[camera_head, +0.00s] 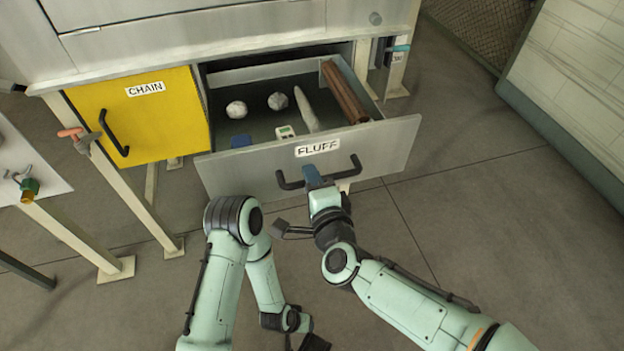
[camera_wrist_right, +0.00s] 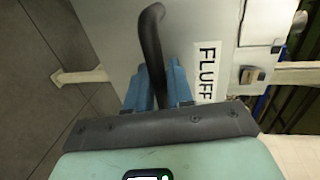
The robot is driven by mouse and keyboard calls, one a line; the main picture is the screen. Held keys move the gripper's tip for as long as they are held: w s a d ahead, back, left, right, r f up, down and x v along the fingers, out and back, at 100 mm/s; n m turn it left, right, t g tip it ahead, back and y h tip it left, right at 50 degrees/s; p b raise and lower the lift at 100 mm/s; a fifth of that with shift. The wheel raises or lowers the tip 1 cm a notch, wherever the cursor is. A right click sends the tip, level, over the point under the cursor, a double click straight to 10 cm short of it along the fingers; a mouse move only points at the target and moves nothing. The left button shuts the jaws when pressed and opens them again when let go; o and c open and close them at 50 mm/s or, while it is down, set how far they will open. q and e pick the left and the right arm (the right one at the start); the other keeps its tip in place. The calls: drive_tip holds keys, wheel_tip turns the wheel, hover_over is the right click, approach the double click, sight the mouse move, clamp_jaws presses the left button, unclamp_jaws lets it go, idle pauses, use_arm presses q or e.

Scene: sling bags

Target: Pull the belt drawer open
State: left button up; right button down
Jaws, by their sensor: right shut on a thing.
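The open grey drawer (camera_head: 385,150) carries a "FLUFF" label; no "belt" label shows. Its front also fills much of the right wrist view (camera_wrist_right: 200,30). Its dark bar handle (camera_head: 290,184) runs across the front below the label. My right gripper (camera_head: 316,176) has its blue fingers shut around the middle of this handle; the wrist view shows the handle (camera_wrist_right: 152,45) between the fingers (camera_wrist_right: 157,88). My left gripper (camera_head: 302,335) hangs low at the bottom of the head view, away from the drawer, its jaws unclear.
Inside the drawer lie two pale lumps (camera_head: 236,109), a long pale piece (camera_head: 307,110), brown rolls (camera_head: 343,92) and a small device (camera_head: 285,131). A yellow "CHAIN" front (camera_head: 160,125) is left. A side table (camera_head: 30,165) stands far left. Floor on the right is clear.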

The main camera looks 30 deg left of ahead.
drive_tip(key=c, duration=1.1)
unclamp_jaws()
drive_tip(key=shift+c, duration=0.2)
drive_tip(key=v, duration=1.3)
drive_tip(key=shift+s, duration=0.2)
drive_tip(key=shift+d, duration=0.1)
